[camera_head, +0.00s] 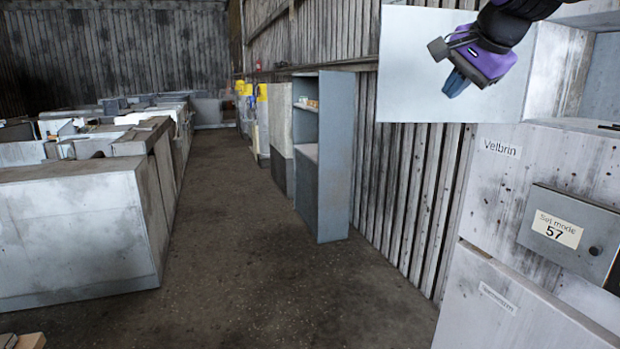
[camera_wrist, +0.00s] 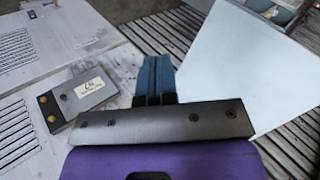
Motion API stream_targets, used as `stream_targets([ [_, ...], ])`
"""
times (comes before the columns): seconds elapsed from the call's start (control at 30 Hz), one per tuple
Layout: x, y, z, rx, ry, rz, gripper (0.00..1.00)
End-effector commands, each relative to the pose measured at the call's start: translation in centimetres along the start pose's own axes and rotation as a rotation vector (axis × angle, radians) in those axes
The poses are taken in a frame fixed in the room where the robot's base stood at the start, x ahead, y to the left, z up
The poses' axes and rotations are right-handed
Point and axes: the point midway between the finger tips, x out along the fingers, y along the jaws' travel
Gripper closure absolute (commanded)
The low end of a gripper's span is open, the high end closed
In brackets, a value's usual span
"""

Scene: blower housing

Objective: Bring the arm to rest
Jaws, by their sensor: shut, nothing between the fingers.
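My gripper (camera_head: 457,82) is at the top right of the head view, purple with dark blue fingers, on a black arm that comes in from the top edge. Its fingers point down and to the left, in front of a pale flat panel (camera_head: 405,65). In the wrist view my gripper (camera_wrist: 156,60) shows its two blue fingers side by side, closed together and empty. The pale panel (camera_wrist: 235,75) is just to the right of the fingers there. I cannot tell whether they touch it.
A grey-white cabinet (camera_head: 540,170) labelled "Velbrin" stands at right, with a small grey box (camera_head: 575,235) marked "Set mode 57". A blue-grey shelf (camera_head: 335,150) stands along the plank wall. Pale cabinets (camera_head: 75,240) line the left. The floor (camera_head: 250,260) between is clear.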

Motion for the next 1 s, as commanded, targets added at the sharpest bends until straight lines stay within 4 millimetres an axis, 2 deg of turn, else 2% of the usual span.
stream_targets([
  [0.03, -1.0, 2.3, 1.1, -0.073, -0.001, 0.02, 1.0],
  [0.2, -3.1, 9.9, 5.0, -0.354, -0.027, 0.098, 1.0],
  [0.4, -4.5, 19.0, 9.6, -0.676, -0.077, 0.183, 1.0],
  [0.5, -4.7, 22.8, 11.5, -0.81, -0.107, 0.216, 1.0],
  [0.6, -4.7, 25.7, 12.9, -0.909, -0.132, 0.239, 1.0],
  [0.77, -4.6, 27.8, 14.0, -0.988, -0.154, 0.258, 1.0],
  [1.0, -4.6, 28.0, 14.1, -0.997, -0.157, 0.26, 1.0],
])
